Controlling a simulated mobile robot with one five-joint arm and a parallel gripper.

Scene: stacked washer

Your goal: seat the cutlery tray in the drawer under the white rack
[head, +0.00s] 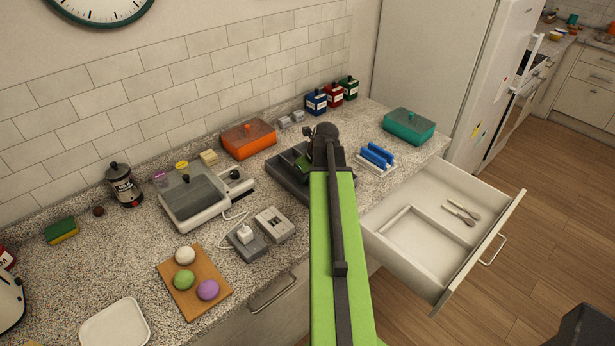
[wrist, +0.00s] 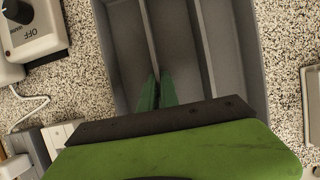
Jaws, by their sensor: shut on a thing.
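The dark grey cutlery tray (head: 288,182) sits on the counter, partly hidden behind my arm in the head view. In the wrist view the tray (wrist: 202,38) shows long compartments split by dividers. My gripper (wrist: 155,92) has its green fingers down in the tray, shut on one of its dividers; it also shows in the head view (head: 303,162). The white rack (head: 372,168), holding blue items, stands on the counter right of the tray. The drawer (head: 408,267) below it is pulled open. It holds a pale raised frame at left and loose cutlery (head: 462,212) at right.
A teal box (head: 409,127) stands beyond the rack, and an orange box (head: 248,139) behind the tray. Floor right of the drawer is clear.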

